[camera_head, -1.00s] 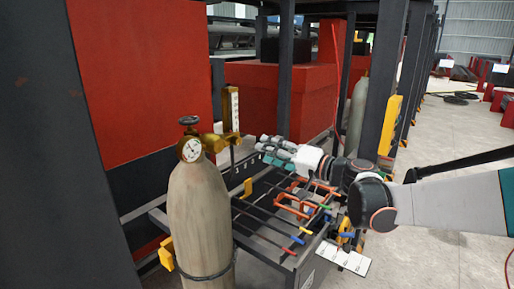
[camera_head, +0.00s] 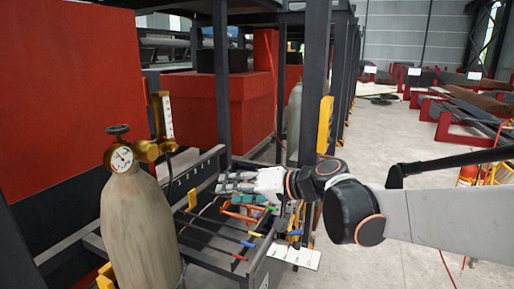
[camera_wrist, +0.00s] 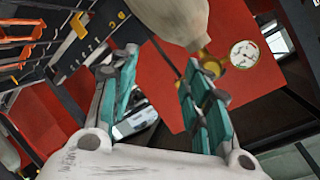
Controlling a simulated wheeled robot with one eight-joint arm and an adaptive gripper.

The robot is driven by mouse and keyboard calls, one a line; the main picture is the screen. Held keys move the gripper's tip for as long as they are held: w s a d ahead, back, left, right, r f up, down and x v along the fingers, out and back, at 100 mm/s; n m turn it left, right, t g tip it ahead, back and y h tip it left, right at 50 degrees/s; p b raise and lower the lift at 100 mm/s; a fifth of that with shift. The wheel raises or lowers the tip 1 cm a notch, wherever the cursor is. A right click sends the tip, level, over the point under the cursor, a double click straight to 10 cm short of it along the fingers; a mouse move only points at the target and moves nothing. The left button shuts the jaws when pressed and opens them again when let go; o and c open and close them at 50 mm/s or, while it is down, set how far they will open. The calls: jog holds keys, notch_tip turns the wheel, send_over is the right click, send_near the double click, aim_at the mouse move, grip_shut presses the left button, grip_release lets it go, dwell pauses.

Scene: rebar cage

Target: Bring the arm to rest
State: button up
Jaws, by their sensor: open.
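My gripper (camera_head: 238,186) is in the head view, above the back part of a tool rack and right of a gas cylinder. In the wrist view my gripper (camera_wrist: 160,88) has its two teal-padded fingers spread apart, with nothing between them. My arm reaches in from the right edge of the head view, bent at its dark joints. The gripper hides part of the rack behind it.
The beige gas cylinder (camera_head: 142,232) with a brass regulator and gauge (camera_head: 122,158) stands left. The rack (camera_head: 207,262) holds rods with coloured ends and orange clamps (camera_head: 238,212). A dark post (camera_head: 312,85) stands close behind my arm. Open floor (camera_head: 385,145) lies right.

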jog(key=s+d+f+m+h+b, duration=0.1)
jog(key=s+d+f+h+b, duration=0.3)
jog(key=s+d+f, duration=0.7)
jog(key=s+d+f+m+h+b, duration=0.1)
jog(key=s+d+f+h+b, duration=0.4)
jog(key=s+d+f+h, duration=0.3)
jog(key=s+d+f, duration=0.3)
jog(key=s+d, duration=0.1)
jog(key=d, duration=0.3)
jog(key=shift+d+f+t+h+b, duration=0.2)
jog(key=shift+f+t+h+b, duration=0.05)
jog(key=shift+t+h+b, duration=0.05)
